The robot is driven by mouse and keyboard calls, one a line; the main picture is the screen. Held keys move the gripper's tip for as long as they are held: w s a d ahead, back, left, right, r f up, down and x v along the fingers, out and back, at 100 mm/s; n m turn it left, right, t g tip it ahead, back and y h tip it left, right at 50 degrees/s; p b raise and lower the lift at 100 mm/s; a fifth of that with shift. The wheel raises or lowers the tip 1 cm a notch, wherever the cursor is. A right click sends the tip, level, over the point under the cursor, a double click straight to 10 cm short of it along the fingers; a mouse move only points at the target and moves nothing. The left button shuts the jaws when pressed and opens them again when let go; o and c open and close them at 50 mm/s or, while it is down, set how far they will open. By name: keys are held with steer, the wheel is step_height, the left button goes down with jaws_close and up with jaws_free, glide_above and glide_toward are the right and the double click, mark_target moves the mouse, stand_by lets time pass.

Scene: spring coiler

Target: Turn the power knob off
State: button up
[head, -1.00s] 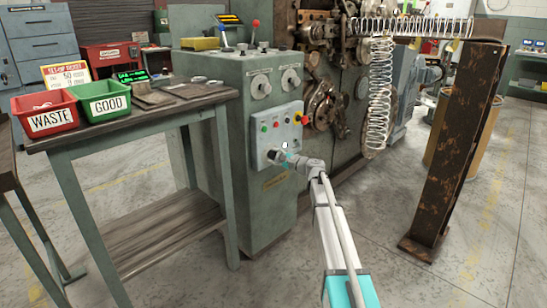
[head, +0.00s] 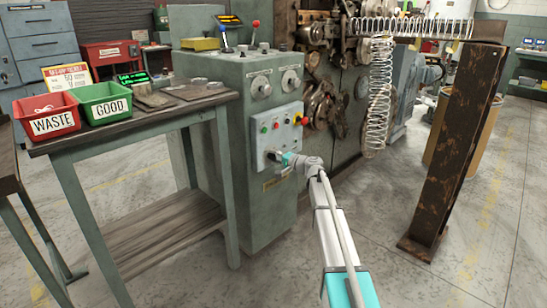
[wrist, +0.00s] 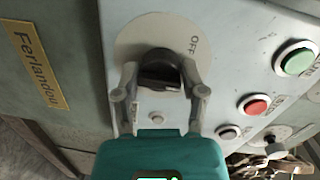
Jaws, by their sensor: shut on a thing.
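The power knob (wrist: 159,66) is black and sits on a round pale plate (wrist: 135,42) on the machine's control panel. An "OFF" label (wrist: 194,45) is printed to the upper right of the knob in the wrist view. I cannot tell which mark the knob points at. My gripper (wrist: 160,76) is shut on the knob, with one finger on each side of it. In the head view my gripper (head: 275,160) is at the low left of the light control panel (head: 277,128), and the knob is mostly hidden there.
A green button (wrist: 298,60) and a red button (wrist: 256,105) are on the same panel, right of my gripper. A side table (head: 130,123) with red and green bins stands left of the machine cabinet. A rusty post (head: 458,140) stands at right.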

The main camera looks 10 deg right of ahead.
steer(key=n, duration=0.4)
steer(key=shift+h, duration=0.4)
steer(key=n, duration=0.3)
steer(key=shift+n+t+h, duration=0.3)
steer(key=shift+n, duration=0.1)
steer(key=o, duration=1.1)
steer(key=shift+o, duration=0.2)
